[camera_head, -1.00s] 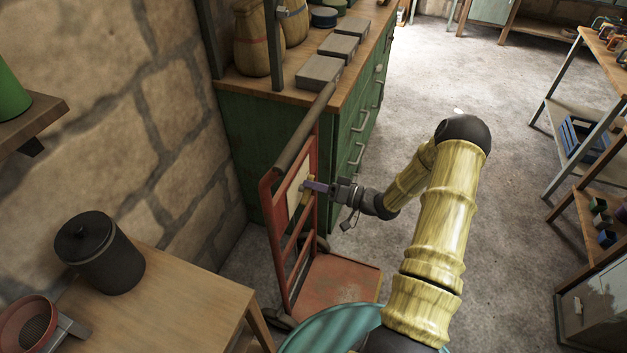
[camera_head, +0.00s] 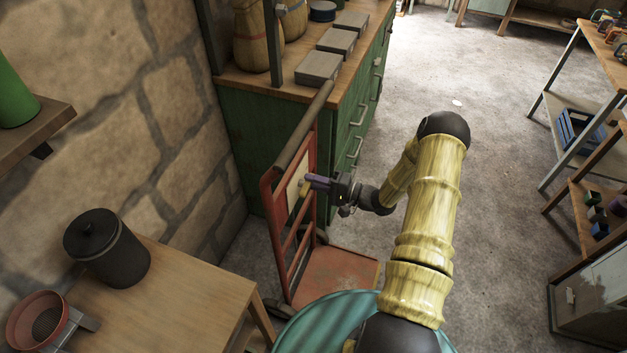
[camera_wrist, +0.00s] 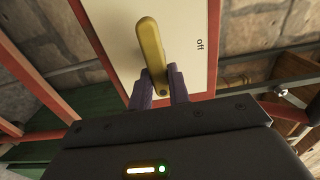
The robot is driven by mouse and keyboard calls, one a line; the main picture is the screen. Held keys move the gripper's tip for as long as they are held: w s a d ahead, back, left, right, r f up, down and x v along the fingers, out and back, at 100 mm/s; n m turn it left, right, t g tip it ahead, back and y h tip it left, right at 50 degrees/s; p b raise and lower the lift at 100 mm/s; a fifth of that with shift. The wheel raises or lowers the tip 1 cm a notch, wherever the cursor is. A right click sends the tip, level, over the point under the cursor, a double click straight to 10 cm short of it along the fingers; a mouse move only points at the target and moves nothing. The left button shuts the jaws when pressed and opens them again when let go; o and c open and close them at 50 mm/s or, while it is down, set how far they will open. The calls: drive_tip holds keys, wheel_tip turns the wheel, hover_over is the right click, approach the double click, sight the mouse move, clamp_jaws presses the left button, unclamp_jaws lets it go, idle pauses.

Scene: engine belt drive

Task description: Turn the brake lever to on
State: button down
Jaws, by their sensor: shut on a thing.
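The yellow brake lever (camera_wrist: 152,52) is mounted on a cream plate (camera_wrist: 192,50) in a red frame. In the head view my gripper (camera_head: 312,181) meets the plate on the red hand truck (camera_head: 273,205), and only a little of the lever (camera_head: 303,189) shows. No "on" label is visible.
A green cabinet (camera_head: 250,150) with grey boxes stands behind the hand truck. A wooden table (camera_head: 180,290) with a black pot (camera_head: 105,248) is at the front left. Stone wall lies left. Open floor (camera_head: 490,190) lies right, with shelves beyond.

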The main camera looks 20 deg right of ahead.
drive_tip(key=shift+w+d, duration=0.1)
drive_tip(key=shift+d, duration=0.05)
drive_tip(key=c, duration=1.4)
unclamp_jaws()
drive_tip(key=shift+o, duration=0.4)
drive_tip(key=b+v, duration=0.1)
drive_tip(key=v, duration=1.6)
drive_tip(key=shift+d, duration=0.1)
